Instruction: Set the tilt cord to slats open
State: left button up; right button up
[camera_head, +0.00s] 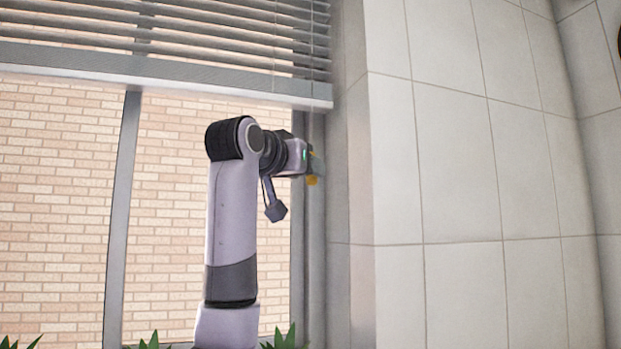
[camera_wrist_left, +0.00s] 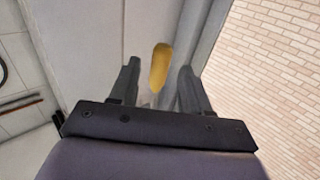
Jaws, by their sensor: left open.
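The window blind (camera_head: 170,35) hangs across the top of the head view, with brick showing between its slats. A yellow-orange cord end (camera_head: 312,180) hangs below the blind near the window's right edge. In the wrist view the yellow cord end (camera_wrist_left: 159,67) appears between the two dark fingers of my left gripper (camera_wrist_left: 158,85), with gaps on both sides. My left gripper (camera_head: 316,163) also shows in the head view, at the end of my raised arm, partly hidden and beside the cord end. The fingers are open. My right gripper is in neither view.
The blind's bottom rail (camera_head: 200,85) is just above my left arm. A tiled wall (camera_head: 450,170) stands close to the right of the gripper. A window frame post (camera_head: 121,210) is on the left. Green leaf tips (camera_head: 280,338) show along the bottom edge.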

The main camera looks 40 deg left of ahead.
pick_arm(q)
jog(key=shift+v, duration=1.7)
jog(key=shift+f, duration=0.1)
